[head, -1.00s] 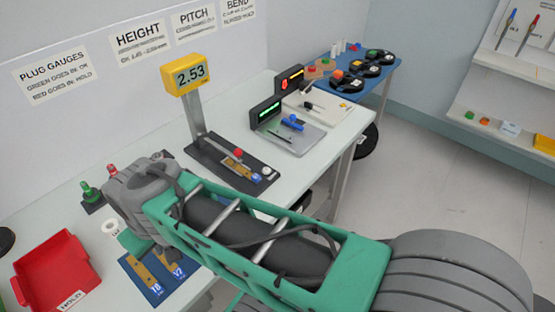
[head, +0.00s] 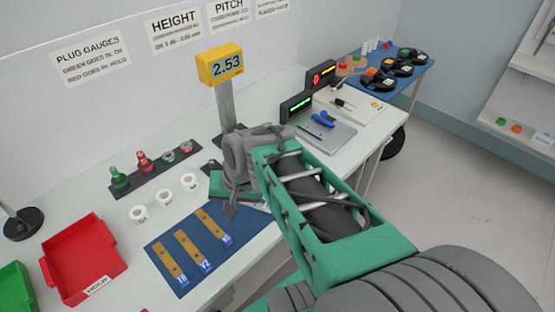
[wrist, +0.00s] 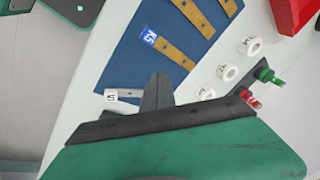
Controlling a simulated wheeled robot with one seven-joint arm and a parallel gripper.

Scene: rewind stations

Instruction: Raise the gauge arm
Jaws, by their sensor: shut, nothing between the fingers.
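The height gauge has a yellow display (head: 220,65) reading 2.53 on a grey post (head: 226,106). Its dark base and gauge arm are mostly hidden behind my arm in the head view, so I cannot tell how the gauge arm stands. My gripper (head: 231,208) is low over the bench, in front of the gauge and at the right end of the blue mat. In the wrist view my gripper (wrist: 157,92) shows its dark fingers together with nothing between them. The gauge display is not in the wrist view.
The blue mat (head: 158,249) holds brass strips with blue tags. White rings (head: 163,197) and a rack of plug gauges (head: 150,177) lie behind it. A red tray (head: 110,266) stands at left. Lit boxes (head: 297,107) and a grey plate (head: 335,136) are beyond the gauge.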

